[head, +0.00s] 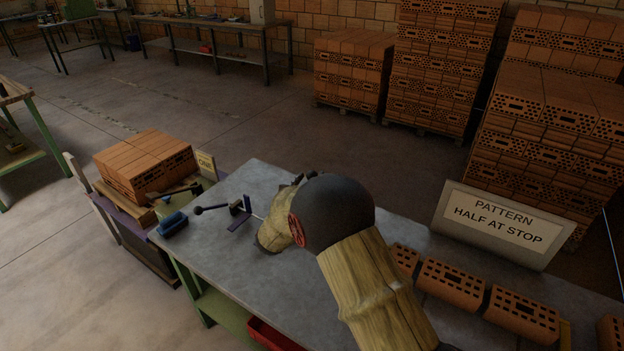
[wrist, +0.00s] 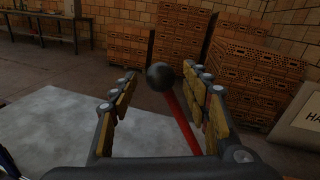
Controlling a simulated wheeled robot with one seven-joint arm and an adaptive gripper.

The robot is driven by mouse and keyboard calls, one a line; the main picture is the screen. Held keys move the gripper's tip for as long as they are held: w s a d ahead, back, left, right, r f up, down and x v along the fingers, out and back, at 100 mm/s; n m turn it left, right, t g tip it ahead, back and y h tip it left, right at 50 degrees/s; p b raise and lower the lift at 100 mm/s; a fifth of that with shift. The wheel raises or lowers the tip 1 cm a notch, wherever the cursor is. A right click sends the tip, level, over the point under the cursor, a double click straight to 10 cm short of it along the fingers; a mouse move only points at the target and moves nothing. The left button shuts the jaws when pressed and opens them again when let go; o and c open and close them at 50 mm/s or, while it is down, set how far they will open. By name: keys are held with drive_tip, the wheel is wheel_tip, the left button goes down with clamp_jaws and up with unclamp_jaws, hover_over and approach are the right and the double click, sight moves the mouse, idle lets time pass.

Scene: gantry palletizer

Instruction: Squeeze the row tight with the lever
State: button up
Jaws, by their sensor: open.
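In the wrist view, a lever with a red rod (wrist: 181,118) and a dark ball knob (wrist: 160,76) rises between the fingers of my gripper (wrist: 158,84). The fingers are open, with visible gaps on both sides of the knob. In the head view this lever is hidden behind my arm. The row of perforated orange bricks (head: 450,284) lies along the right part of the grey table (head: 225,235), with gaps between bricks. My arm covers the row's left end.
A sign reading "PATTERN HALF AT STOP" (head: 505,224) stands behind the row. A brick stack (head: 146,164) sits left of the table, near a blue object (head: 172,224). A red bin (head: 270,336) is under the front edge. Tall brick pallets (head: 444,65) stand behind.

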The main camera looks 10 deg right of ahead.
drive_tip(key=shift+x, duration=1.1)
drive_tip(key=shift+c, duration=1.1)
clamp_jaws()
